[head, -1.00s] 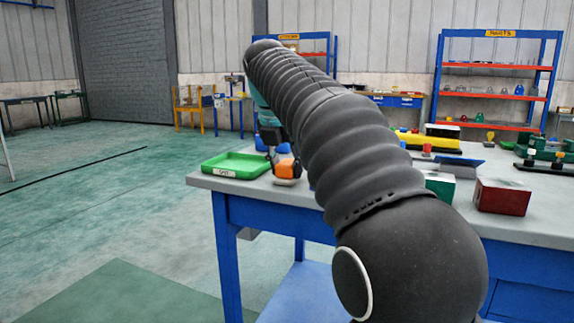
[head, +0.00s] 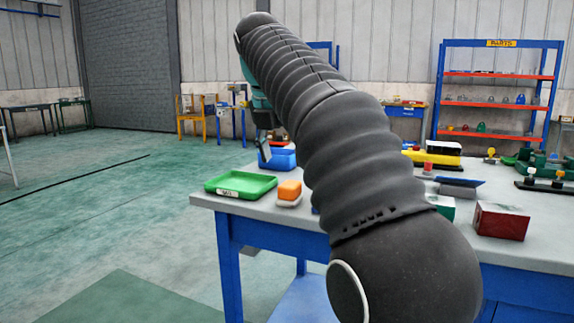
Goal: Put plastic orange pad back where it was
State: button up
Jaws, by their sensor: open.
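The orange pad (head: 289,189) rests on a small pale base (head: 288,202) near the table's front-left edge, just right of the green tray. My gripper (head: 263,150) is above and behind the pad, apart from it, in front of a blue bin. It is open and holds nothing that I can see. One finger shows clearly; the rest of the gripper is partly hidden by my arm.
A green tray (head: 240,184) with a label stands at the table's left corner. A blue bin (head: 281,159) is behind the pad. A red box (head: 501,221), a green box and yellow and black parts stand to the right. My arm covers the table's middle.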

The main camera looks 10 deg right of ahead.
jog(key=shift+p+v, duration=0.45)
jog(key=shift+v, duration=1.3)
jog(key=s+d+f+m+t+y, duration=0.1)
jog(key=s+f+m, duration=1.2)
jog(key=f+m, duration=0.1)
jog(key=s+d+f+m+y, duration=0.1)
jog(key=s+d+f+m, duration=0.1)
jog(key=s+f+m, duration=1.1)
jog(key=shift+d+f+m+t+y, duration=0.15)
jog(key=shift+f+m+t+y, duration=0.25)
jog(key=shift+f+m, duration=1.05)
jog(key=shift+s+f+n, duration=0.15)
jog(key=shift+f+n, duration=0.35)
jog(key=shift+n, duration=0.05)
